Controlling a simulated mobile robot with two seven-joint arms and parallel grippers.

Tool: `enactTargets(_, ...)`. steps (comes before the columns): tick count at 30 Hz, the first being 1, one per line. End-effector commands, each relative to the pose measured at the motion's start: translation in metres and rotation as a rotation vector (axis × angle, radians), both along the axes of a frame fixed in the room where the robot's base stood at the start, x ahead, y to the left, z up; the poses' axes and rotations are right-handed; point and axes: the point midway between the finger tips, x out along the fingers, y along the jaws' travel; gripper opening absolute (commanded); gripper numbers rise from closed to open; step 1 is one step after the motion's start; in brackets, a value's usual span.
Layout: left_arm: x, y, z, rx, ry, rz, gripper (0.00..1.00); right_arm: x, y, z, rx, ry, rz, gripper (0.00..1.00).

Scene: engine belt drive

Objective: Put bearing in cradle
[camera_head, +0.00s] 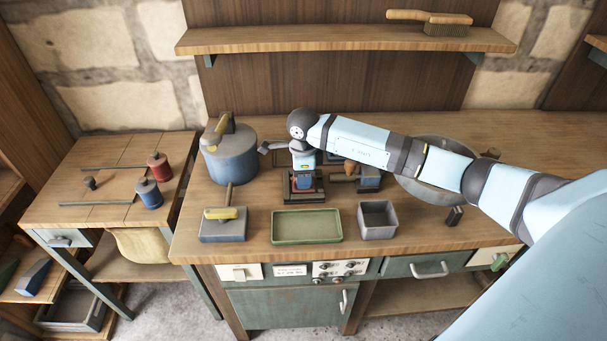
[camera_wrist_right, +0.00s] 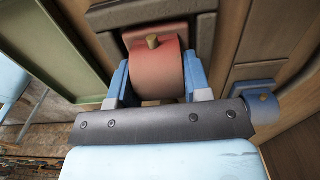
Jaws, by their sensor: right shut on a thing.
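My right gripper (camera_head: 304,181) points down over a small dark stand (camera_head: 303,199) near the middle of the bench. In the right wrist view my right gripper (camera_wrist_right: 158,84) is shut on a red, rounded part with a small brass pin, which appears to be the bearing (camera_wrist_right: 158,68). A blue finger presses on each side of it. A reddish-brown block shows just behind the bearing; this looks like the cradle (camera_wrist_right: 170,30). I cannot tell whether the bearing touches it. In the head view the gripper mostly hides the bearing. My left gripper is not in view.
A green tray (camera_head: 306,239) and an open grey box (camera_head: 378,232) stand at the bench's front. A large grey-blue pot (camera_head: 230,163) and a block with a yellow handle (camera_head: 223,235) are left. A round metal pan (camera_head: 415,190) lies under my right arm.

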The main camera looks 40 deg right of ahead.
Motion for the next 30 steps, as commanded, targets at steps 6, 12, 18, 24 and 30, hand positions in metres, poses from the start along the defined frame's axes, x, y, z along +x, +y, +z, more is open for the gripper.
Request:
enactTargets(6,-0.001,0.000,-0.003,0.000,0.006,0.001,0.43,0.000,0.000,-0.003,-0.001,0.001,0.000,0.70)
enactTargets(12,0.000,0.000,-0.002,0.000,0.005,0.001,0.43,0.000,0.000,-0.003,-0.001,0.001,0.000,0.70)
enactTargets(18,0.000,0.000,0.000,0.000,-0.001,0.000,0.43,0.001,0.000,0.009,0.000,-0.002,0.000,0.70)
enactTargets(24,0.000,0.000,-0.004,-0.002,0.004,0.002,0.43,0.001,-0.001,0.048,-0.001,-0.004,0.000,0.70)
enactTargets(30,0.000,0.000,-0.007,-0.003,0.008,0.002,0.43,0.001,0.000,0.090,-0.001,-0.003,0.000,0.70)
